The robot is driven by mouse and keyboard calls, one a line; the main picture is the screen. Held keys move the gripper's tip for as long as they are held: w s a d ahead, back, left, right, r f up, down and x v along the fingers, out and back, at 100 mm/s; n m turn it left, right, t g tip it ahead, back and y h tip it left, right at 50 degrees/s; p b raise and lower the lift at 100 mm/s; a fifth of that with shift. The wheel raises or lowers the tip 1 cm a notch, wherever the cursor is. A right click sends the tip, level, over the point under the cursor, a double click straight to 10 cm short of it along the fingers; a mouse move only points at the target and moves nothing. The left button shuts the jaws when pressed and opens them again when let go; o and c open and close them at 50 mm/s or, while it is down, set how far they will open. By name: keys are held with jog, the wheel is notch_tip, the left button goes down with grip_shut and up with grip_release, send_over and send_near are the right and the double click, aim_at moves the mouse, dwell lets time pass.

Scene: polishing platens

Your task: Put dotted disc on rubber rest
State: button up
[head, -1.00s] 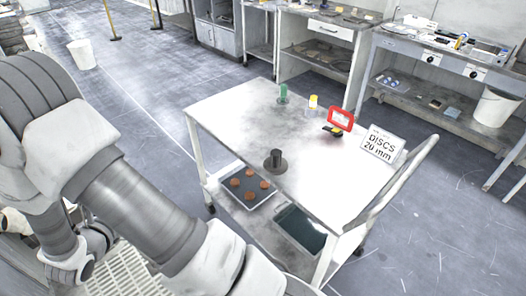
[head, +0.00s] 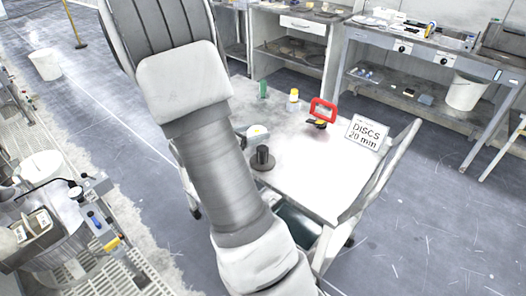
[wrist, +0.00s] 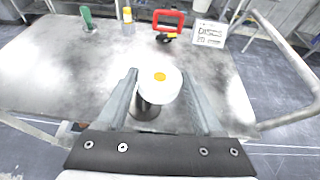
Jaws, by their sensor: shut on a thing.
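The dotted disc (wrist: 172,91) is white with an orange dot and is held between the two fingers of my gripper (wrist: 158,82) in the wrist view. In the head view the disc (head: 258,131) shows just past my arm, above the table; most of my gripper is hidden there. The rubber rest (head: 263,160) is a dark round base with a short upright post, standing on the table. In the wrist view the rest (wrist: 143,110) is partly hidden behind the disc. The disc looks apart from the rest, though the exact gap cannot be told.
A rail (head: 385,180) rises at the right edge. The table's front right is clear.

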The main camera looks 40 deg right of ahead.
aim_at(259, 133)
jog(key=s+d+r+m+g, duration=0.2)
jog(key=s+d+g, duration=0.1)
jog(key=s+d, duration=0.45)
jog(key=w+f, duration=0.2)
jog(key=w, duration=0.1)
jog(key=w+a+f, duration=0.1)
jog(key=w+f, duration=0.1)
jog(key=w, duration=0.2)
jog(key=w+a+f+b, duration=0.1)
jog(key=w+f, duration=0.2)
jog(key=w, duration=0.1)
jog(key=shift+f, duration=2.1)
jog(key=shift+f+b, duration=0.15)
jog(key=shift+b, duration=0.2)
jog(key=o, duration=1.4)
jog(key=shift+a, duration=0.1)
jog(key=shift+o, duration=0.2)
